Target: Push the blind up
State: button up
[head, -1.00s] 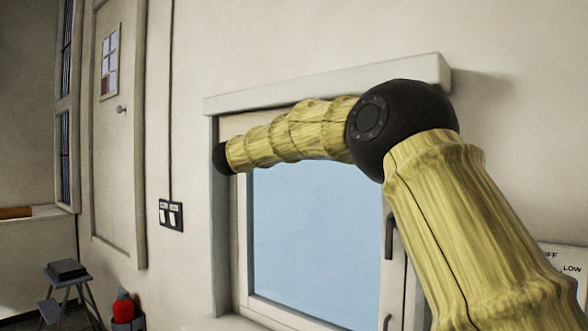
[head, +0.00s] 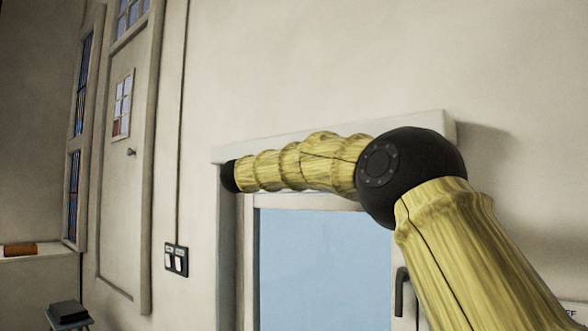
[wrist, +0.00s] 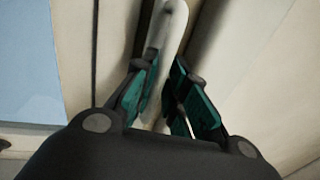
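The window (head: 325,270) has a pale blue pane, with a white casing (head: 330,131) along its top. I cannot make out a separate blind; whether the blue is a blind or outside light is unclear. My gripper is hidden in the head view. In the wrist view my gripper (wrist: 168,78) has teal-padded fingers on either side of a slim pale bar (wrist: 168,22). I cannot tell whether they press on it.
A black-framed switch plate (head: 176,260) is on the wall left of the window, below a dark vertical line. A door (head: 122,170) is farther left. A dark window handle (head: 402,291) is at the right. The wall above the casing is clear.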

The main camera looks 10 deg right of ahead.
jog(key=o, duration=0.3)
jog(key=shift+r, duration=0.25)
jog(key=shift+f, duration=0.15)
jog(key=shift+f, duration=0.15)
